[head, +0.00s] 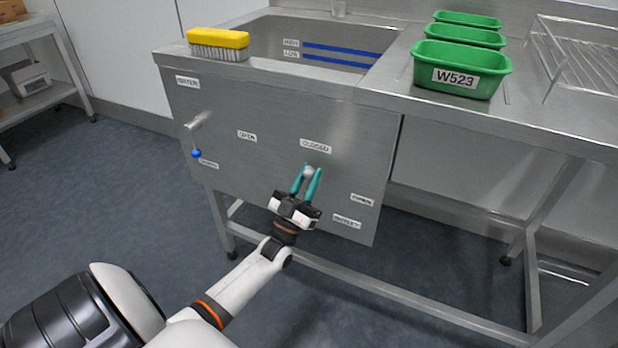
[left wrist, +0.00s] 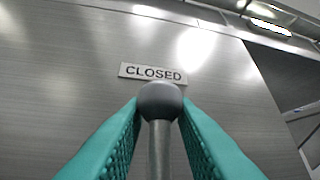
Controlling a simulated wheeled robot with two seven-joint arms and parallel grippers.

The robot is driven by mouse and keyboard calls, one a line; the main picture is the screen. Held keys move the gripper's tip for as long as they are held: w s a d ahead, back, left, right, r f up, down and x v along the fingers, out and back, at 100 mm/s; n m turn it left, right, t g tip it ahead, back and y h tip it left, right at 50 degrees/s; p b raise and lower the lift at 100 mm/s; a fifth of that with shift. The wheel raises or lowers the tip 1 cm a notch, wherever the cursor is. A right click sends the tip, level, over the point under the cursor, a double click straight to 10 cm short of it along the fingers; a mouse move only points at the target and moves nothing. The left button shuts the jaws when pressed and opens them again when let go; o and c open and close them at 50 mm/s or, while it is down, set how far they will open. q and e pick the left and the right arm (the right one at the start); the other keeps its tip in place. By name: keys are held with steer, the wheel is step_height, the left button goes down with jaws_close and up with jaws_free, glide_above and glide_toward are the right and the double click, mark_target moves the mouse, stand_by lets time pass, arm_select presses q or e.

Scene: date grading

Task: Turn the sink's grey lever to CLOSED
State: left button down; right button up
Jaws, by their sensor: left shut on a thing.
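The grey lever shows as a round dark grey knob (left wrist: 160,100) on a metal rod in the left wrist view. The knob also shows in the head view (head: 308,172) on the sink's steel front panel (head: 225,165). It stands just below the CLOSED label (head: 316,145); that label also shows directly behind the knob in the left wrist view (left wrist: 152,73). The lever's pivot is hidden. My right gripper is not in view.
A second lever with a blue knob (head: 196,153) hangs at the panel's left. A yellow brush (head: 218,43) lies on the sink rim. Several green tubs (head: 462,69) and a wire rack (head: 585,60) stand on the right counter. Floor before the panel is clear apart from my arm.

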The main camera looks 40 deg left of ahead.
arm_select(q)
steer(key=c, duration=1.2)
jaws_free()
steer(key=shift+f, duration=0.1)
steer(key=v, duration=1.2)
